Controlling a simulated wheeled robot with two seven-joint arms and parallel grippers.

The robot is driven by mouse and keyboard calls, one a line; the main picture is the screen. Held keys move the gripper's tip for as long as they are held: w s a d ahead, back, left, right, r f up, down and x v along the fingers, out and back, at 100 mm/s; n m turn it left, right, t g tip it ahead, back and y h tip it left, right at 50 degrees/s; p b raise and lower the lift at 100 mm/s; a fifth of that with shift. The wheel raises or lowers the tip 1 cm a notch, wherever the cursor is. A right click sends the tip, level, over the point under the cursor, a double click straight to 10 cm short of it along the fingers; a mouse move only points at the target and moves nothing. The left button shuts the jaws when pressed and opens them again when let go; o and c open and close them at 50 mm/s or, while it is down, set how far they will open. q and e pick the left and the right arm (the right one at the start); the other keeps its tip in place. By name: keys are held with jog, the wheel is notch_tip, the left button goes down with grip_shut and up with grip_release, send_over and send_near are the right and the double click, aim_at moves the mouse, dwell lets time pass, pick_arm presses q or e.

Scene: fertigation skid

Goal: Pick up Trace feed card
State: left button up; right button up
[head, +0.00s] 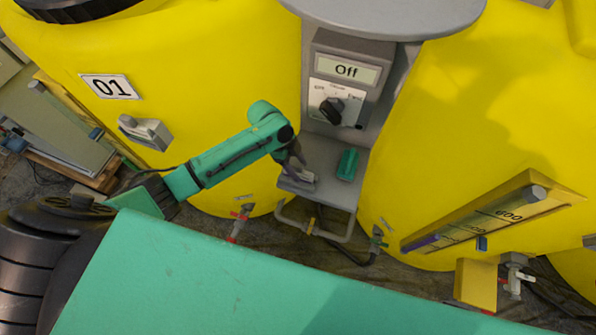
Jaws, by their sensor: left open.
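A small grey shelf (325,156) juts out below a control panel between two yellow tanks. A small dark-green object (347,164) lies on its right half. A light grey object (303,180) is by the shelf's front left, partly hidden by my gripper. No label can be read on either, so I cannot tell which is the Trace feed card. My left gripper (296,168) reaches in from the left, pointing down over the left part of the shelf. It is open, close to the light grey object; contact cannot be told. My right gripper is not in view.
Yellow tanks (215,55) stand close on both sides. A bent grey pipe (316,228) runs below the shelf. A level gauge (490,212) sticks out at right.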

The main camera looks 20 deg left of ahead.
pick_arm(q)
grip_shut()
jog(key=shift+r, duration=0.1)
